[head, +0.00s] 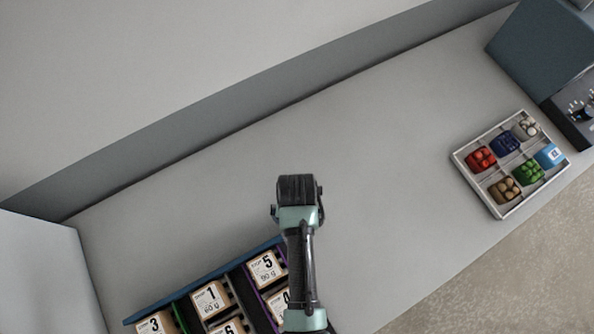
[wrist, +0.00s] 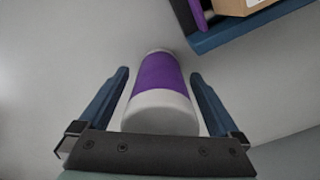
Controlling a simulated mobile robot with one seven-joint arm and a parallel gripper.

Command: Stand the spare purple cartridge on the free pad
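The purple cartridge (wrist: 158,75), a white cylinder with a wide purple band, shows in the wrist view between the two fingers of my gripper (wrist: 160,88). The fingers are spread, and a strip of grey surface shows on each side between finger and cartridge, so it is not gripped. I cannot tell for sure whether it stands or lies. In the head view my gripper (head: 298,190) is over the middle of the grey counter, and my arm hides the cartridge there. I cannot make out the free pad in either view.
A blue-edged rack (head: 190,289) with several numbered boxes is at the lower left; its corner (wrist: 222,37) shows in the wrist view. A white divided tray (head: 468,177) of coloured items and a dark machine (head: 540,55) are at the right. The middle counter (head: 390,150) is clear.

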